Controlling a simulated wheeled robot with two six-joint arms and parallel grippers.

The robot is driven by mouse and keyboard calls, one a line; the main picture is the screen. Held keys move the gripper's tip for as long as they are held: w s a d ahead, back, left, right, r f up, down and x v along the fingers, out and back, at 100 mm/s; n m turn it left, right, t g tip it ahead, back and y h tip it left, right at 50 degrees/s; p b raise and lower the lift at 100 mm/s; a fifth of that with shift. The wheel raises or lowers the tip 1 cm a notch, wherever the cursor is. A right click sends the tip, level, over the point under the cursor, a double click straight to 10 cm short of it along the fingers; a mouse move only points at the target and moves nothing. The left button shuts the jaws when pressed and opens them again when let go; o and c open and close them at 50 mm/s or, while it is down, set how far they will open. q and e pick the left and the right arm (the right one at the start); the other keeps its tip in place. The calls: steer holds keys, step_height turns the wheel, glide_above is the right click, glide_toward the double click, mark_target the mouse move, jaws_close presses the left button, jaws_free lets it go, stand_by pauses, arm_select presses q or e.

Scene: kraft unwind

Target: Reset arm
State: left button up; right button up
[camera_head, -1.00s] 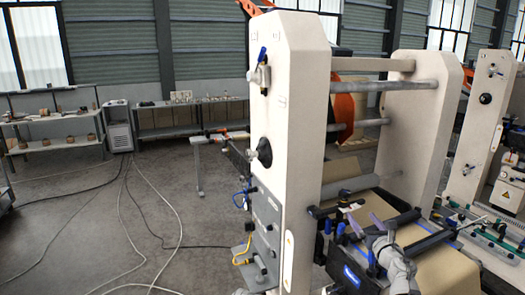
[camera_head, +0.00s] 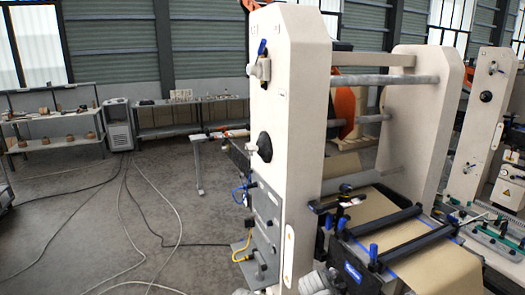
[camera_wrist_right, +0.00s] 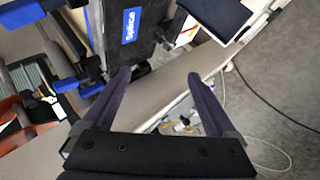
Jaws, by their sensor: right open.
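My right gripper (camera_wrist_right: 159,76) is open in the right wrist view, with its two dark purple fingers spread and nothing held between them. It hangs close to the dark splice unit (camera_wrist_right: 145,45) with the blue label, which is at the top of that view; I cannot tell whether they touch. In the head view only grey parts of my right arm show at the bottom edge, in front of the cream unwind machine (camera_head: 300,150); the gripper itself is out of that view. The splice unit (camera_head: 345,262) shows there at lower right. My left gripper is not in view.
Kraft paper (camera_head: 430,270) runs over the splice unit between blue-ended black bars (camera_head: 410,242). A second machine (camera_head: 480,130) stands at right. Cables (camera_head: 175,215) lie on the open floor at left. Shelves (camera_head: 50,130) and a grey cabinet (camera_head: 119,125) stand at the back.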

steer(key=s+a+f+m+g+y, duration=0.1)
steer(key=s+a+f+m+g, duration=0.1)
steer(key=s+a+f+g, duration=0.2)
steer(key=s+a+f+m+g+y, duration=0.2)
steer(key=s+a, duration=0.8)
steer(key=s, duration=0.5)
steer(key=shift+s+f+m+g+b, duration=0.25)
steer(key=shift+f+m+g+b, duration=0.25)
steer(key=shift+f+g, duration=0.5)
